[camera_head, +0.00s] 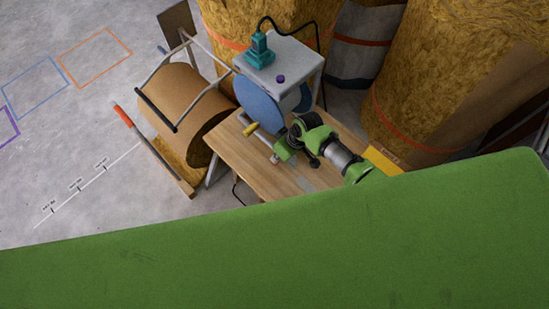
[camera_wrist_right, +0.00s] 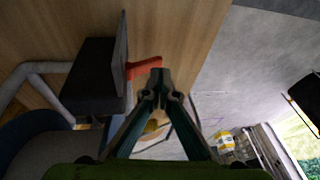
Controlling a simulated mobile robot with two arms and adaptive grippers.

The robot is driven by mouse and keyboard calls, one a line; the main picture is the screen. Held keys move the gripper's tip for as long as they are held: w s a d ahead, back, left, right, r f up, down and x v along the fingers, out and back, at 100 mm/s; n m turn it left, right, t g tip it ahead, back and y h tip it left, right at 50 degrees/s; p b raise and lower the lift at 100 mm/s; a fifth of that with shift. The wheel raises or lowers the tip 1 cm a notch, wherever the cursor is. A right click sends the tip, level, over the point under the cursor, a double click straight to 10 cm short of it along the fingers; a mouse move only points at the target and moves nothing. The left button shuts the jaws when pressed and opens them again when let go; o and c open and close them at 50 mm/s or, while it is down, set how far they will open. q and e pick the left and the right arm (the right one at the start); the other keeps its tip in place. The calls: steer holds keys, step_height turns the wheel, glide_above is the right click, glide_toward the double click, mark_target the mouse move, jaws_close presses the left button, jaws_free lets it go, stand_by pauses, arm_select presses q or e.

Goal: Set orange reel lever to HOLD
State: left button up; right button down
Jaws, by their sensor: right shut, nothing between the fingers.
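An orange lever (camera_wrist_right: 146,68) sticks out from a black block with a thin plate (camera_wrist_right: 95,75) by the wooden surface in the right wrist view. My right gripper (camera_wrist_right: 158,78) is shut and empty, its tips just beside and below the lever's free end in the picture. I cannot tell whether they touch. In the head view, my right gripper (camera_head: 277,157) is low over the wooden bench (camera_head: 262,178), near the blue disc (camera_head: 258,106). The lever is too small to make out clearly there. No HOLD mark is readable. My left gripper is out of view.
A grey box with a teal device (camera_head: 260,52) stands behind the disc. A yellow handle (camera_head: 250,129) is close to my gripper. A brown roll (camera_head: 180,98) in a frame and an orange-gripped bar (camera_head: 123,116) are left. Large straw-coloured rolls (camera_head: 460,75) stand behind.

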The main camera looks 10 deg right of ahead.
steer(key=shift+w+d, duration=0.1)
steer(key=shift+d, duration=0.05)
steer(key=shift+r, duration=0.15)
steer(key=shift+r+p, duration=0.25)
steer(key=shift+p, duration=0.1)
steer(key=r+p, duration=0.2)
steer(key=a+r+p, duration=0.1)
steer(key=shift+s+a+r, duration=0.1)
steer(key=shift+s, duration=0.25)
steer(key=s+a+r, duration=0.4)
steer(key=s+r, duration=0.2)
steer(key=r, duration=0.1)
